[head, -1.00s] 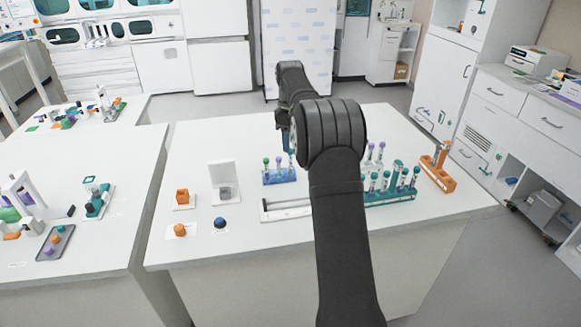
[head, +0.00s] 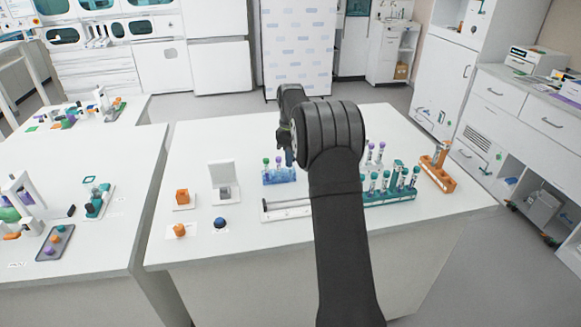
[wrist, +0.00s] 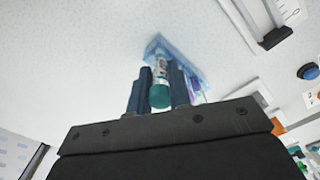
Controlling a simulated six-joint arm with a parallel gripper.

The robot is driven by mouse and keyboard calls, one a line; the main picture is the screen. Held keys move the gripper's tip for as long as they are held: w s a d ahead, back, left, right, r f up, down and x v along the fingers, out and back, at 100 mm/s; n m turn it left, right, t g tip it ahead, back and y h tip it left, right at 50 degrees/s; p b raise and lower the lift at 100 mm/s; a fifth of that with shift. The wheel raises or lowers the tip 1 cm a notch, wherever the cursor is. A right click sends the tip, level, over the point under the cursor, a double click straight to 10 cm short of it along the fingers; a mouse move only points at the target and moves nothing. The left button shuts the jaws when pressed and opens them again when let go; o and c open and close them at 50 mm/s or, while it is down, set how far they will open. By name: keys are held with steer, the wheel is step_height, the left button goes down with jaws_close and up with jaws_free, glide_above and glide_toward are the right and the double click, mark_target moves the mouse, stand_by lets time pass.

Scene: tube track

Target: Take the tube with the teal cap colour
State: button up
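In the wrist view a tube with a teal cap (wrist: 160,96) stands between the two dark fingers of my gripper (wrist: 160,88). The fingers lie close along both sides of it, and I cannot tell whether they press on it. Its lower end is at the translucent blue rack (wrist: 157,45). In the head view my gripper (head: 288,157) is low at the right part of this blue rack (head: 272,178). A green-capped tube (head: 266,162) and a purple-capped tube (head: 278,161) stand to its left. The teal-capped tube is hidden there.
A purple cap (wrist: 196,88) is just beside the right finger in the wrist view. A teal rack (head: 390,198) with several tubes and an orange rack (head: 438,175) stand to the right. A white rail fixture (head: 285,209) lies in front of the blue rack.

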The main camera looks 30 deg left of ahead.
steer(key=shift+c, duration=0.7)
steer(key=shift+r, duration=0.55)
steer(key=r, duration=0.1)
steer(key=d+r, duration=0.1)
steer(key=r, duration=0.1)
steer(key=shift+w+r, duration=0.1)
steer(key=shift+r, duration=0.2)
steer(key=w+d+r, duration=0.1)
steer(key=d+r, duration=0.5)
steer(key=d, duration=0.4)
steer(key=shift+w+d+r, duration=0.15)
steer(key=shift+w+d, duration=0.1)
steer(key=shift+w, duration=0.1)
